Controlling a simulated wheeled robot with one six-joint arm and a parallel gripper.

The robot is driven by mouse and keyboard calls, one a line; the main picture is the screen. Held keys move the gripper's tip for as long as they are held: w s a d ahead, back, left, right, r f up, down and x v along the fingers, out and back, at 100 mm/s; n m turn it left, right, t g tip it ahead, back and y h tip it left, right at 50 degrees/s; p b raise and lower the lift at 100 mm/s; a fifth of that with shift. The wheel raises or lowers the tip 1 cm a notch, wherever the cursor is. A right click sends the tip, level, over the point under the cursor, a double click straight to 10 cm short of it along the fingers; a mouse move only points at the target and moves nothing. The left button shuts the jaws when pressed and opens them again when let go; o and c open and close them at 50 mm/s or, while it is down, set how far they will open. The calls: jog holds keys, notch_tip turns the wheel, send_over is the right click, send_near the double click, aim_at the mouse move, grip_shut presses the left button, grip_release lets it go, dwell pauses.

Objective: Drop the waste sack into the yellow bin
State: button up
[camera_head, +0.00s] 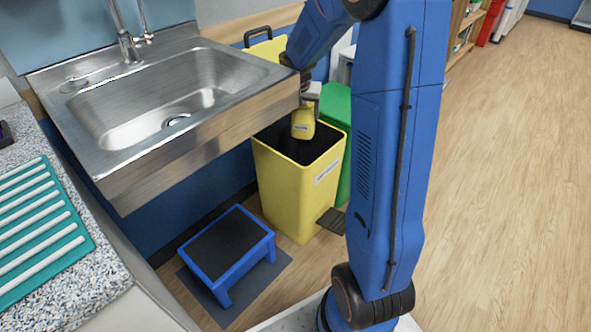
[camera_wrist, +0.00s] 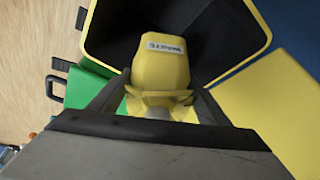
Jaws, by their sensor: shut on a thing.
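The waste sack (camera_head: 303,122) is small and yellow with a white label. My gripper (camera_head: 309,92) is shut on its gathered neck, and the sack hangs below the jaws. In the wrist view the sack (camera_wrist: 160,65) shows between the two fingers of my gripper (camera_wrist: 155,100), over the dark opening of the bin. The yellow bin (camera_head: 290,187) stands open beside the sink, with a white label on its front. The sack appears at the bin's mouth; I cannot tell exactly how deep it is.
A steel sink (camera_head: 150,110) is left of the bin, its edge close to my gripper. A green bin (camera_head: 338,105) stands right behind the yellow one. A blue step stool (camera_head: 228,248) is on the floor in front. The wooden floor (camera_head: 510,190) at right is clear.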

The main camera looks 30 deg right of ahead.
jog(key=o, duration=1.4)
jog(key=shift+r, duration=0.1)
jog(key=v, duration=1.1)
jog(key=shift+s+a+r, duration=0.1)
jog(key=shift+s+r, duration=0.05)
jog(key=shift+r, duration=0.2)
